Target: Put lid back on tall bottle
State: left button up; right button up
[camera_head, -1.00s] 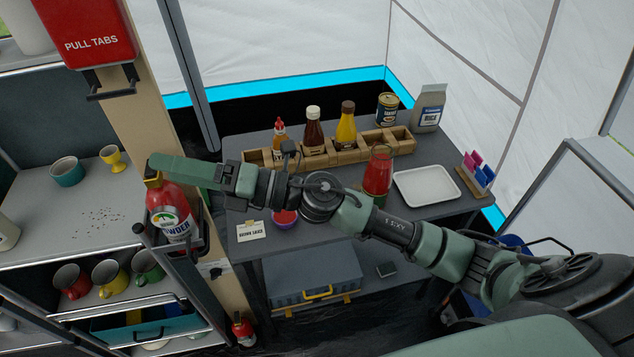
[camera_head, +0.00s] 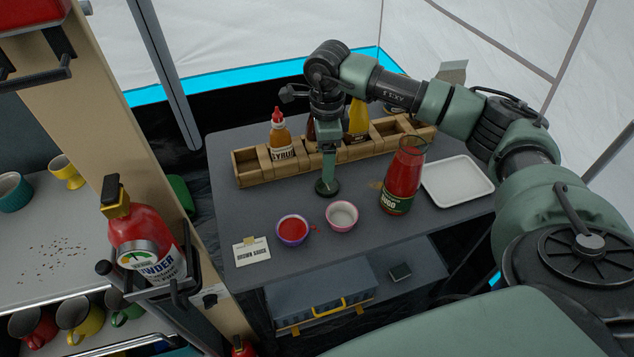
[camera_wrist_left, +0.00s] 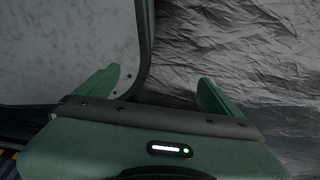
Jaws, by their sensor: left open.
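The tall glass bottle (camera_head: 402,178) of red sauce stands upright on the grey table (camera_head: 270,262), right of centre in the head view. Its wide top shows no lid. A dark green round lid-like disc (camera_head: 327,188) is left of the bottle, at the tip of my right gripper (camera_head: 328,172). The gripper points down over the table. I see its fingers edge-on, so I cannot tell whether they grip the disc or whether it rests on the table. My left gripper (camera_wrist_left: 158,92) shows only in the left wrist view, open and empty, over dark crumpled sheeting.
A wooden rack (camera_head: 262,165) with syrup (camera_head: 280,138) and other bottles stands behind. Bowls, purple (camera_head: 292,231) and pink (camera_head: 341,216), sit in front. A white tray (camera_head: 458,182) is right of the tall bottle. A card (camera_head: 251,252) and red extinguisher (camera_head: 145,235) are left.

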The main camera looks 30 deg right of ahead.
aim_at(328, 185)
jog(key=shift+s+d+r, duration=0.15)
jog(key=shift+s, duration=0.25)
jog(key=shift+f, duration=0.2)
notch_tip(328, 185, down, 2)
jog(key=shift+f+p, duration=0.1)
jog(key=shift+p, duration=0.2)
jog(key=f, duration=0.2)
jog(key=f+p, duration=0.1)
jog(key=f, duration=0.1)
jog(key=shift+s+d+f, duration=0.1)
jog(key=shift+s+f, duration=0.1)
jog(key=shift+f, duration=0.4)
pick_arm(q)
jog(key=s, duration=0.1)
jog(key=s+r, duration=0.1)
jog(key=s, duration=0.1)
jog(key=shift+s+r, duration=0.2)
jog(key=shift+r, duration=0.15)
